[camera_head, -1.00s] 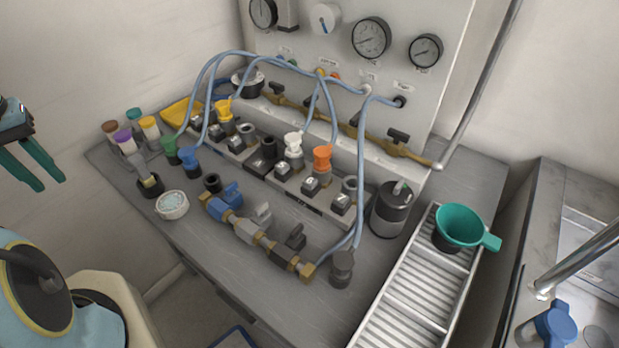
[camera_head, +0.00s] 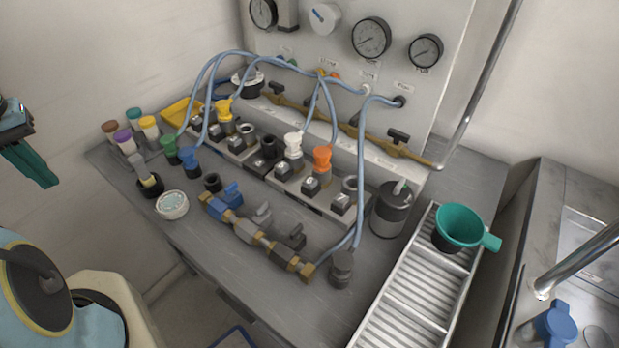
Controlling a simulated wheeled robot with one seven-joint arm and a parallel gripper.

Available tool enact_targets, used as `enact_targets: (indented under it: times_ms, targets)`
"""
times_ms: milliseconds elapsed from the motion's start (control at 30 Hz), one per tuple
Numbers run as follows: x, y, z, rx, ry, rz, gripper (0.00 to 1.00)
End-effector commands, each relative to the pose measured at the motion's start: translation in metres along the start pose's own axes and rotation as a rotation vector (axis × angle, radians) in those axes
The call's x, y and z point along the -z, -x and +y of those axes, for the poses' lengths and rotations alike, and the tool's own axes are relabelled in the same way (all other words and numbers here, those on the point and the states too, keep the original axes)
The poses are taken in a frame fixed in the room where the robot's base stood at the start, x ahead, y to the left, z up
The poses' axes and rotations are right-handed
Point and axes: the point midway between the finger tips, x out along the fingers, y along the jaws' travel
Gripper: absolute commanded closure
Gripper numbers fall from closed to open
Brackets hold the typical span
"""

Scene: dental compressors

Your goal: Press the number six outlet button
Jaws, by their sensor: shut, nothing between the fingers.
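A row of dark square outlet buttons with small pale labels runs along a block on the grey bench. One button (camera_head: 311,186) sits in front of the orange connector (camera_head: 322,158), and another button (camera_head: 341,203) is at the right end of the row. The numbers are too small to read surely, so I cannot tell for certain which is six. My gripper (camera_head: 50,182) is at the left edge of the view, its green fingers together and empty. It is in the air left of the bench, far from the buttons.
Blue hoses (camera_head: 361,150) arch over the block from the gauge panel (camera_head: 330,60). A valve assembly (camera_head: 262,240) lies in front of the buttons. A dark canister (camera_head: 391,209) stands at the row's right end. A green funnel (camera_head: 459,225) is farther right. Colour-capped bottles (camera_head: 149,127) stand at left.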

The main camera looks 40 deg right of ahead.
Motion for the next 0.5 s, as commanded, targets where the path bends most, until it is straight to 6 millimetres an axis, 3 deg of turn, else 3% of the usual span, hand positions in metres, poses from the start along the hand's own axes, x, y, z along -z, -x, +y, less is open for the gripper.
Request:
enact_targets:
  times_ms: [367,500]
  targets:
    - [0.0,0.0,0.0,0.0,0.0,0.0,1.0]
    - [0.0,-0.002,0.013,-0.023,0.0,-0.019,1.0]
